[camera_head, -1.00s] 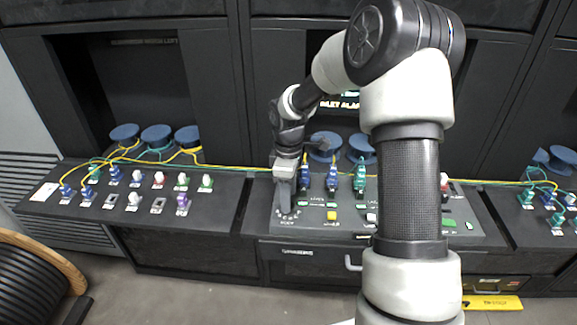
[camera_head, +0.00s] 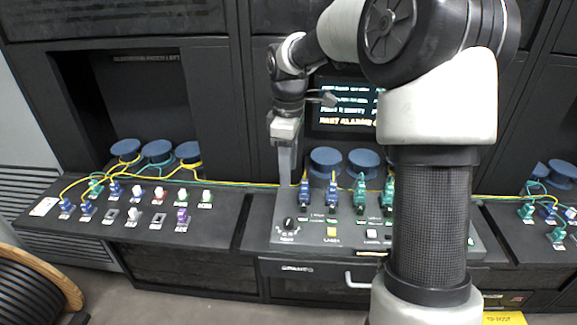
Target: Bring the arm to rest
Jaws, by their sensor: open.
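My gripper (camera_head: 285,180) points downward above the left end of the middle console (camera_head: 262,235). Its pale fingers are in side view and nothing shows between them. Its tips are above a black rotary knob (camera_head: 290,224) and appear clear of it. My arm bends over from the right and covers the right part of the console.
A lit screen (camera_head: 350,105) is behind. The left shelf (camera_head: 60,222) holds several small plugs. Yellow and green cables run along the back.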

